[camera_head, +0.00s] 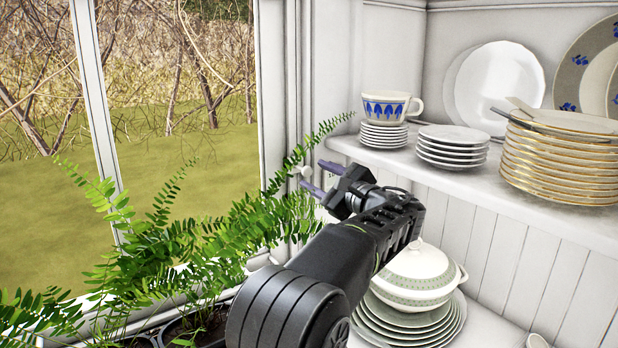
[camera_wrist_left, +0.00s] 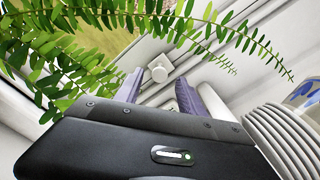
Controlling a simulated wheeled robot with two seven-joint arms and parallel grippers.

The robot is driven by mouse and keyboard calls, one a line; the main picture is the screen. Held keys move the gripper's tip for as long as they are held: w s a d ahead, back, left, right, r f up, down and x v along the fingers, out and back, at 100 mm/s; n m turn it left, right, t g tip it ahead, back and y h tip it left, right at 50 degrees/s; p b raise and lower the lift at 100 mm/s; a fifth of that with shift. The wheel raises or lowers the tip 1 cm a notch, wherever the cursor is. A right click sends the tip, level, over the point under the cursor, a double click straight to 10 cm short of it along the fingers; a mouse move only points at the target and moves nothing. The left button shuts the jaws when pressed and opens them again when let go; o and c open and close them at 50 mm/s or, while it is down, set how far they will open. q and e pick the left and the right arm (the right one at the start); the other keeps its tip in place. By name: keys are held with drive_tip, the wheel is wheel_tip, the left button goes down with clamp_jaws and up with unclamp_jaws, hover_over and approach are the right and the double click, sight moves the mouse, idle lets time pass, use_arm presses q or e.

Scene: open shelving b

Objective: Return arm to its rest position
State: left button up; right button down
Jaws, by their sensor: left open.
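My left gripper (camera_head: 318,178) is raised in front of the window corner, left of the white shelf. Its two purple-grey fingers are apart with nothing between them. In the left wrist view the open fingers (camera_wrist_left: 158,92) point toward a white knob (camera_wrist_left: 159,73) on the window frame, with a gap between. The black arm reaches up from the bottom of the head view. My right gripper is in neither view.
Fern fronds (camera_head: 190,235) surround the gripper's left side. The shelf (camera_head: 480,187) holds a blue-patterned cup (camera_head: 388,108) on saucers (camera_head: 383,134), small plates (camera_head: 452,150) and gold-rimmed plates (camera_head: 560,165). A lidded tureen (camera_head: 418,275) on plates stands below, close to the arm.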

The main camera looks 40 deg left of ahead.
use_arm(q)
drive_tip(key=v, duration=0.2)
drive_tip(key=shift+s+d, duration=0.1)
drive_tip(key=shift+d, duration=0.3)
drive_tip(key=shift+r, duration=0.1)
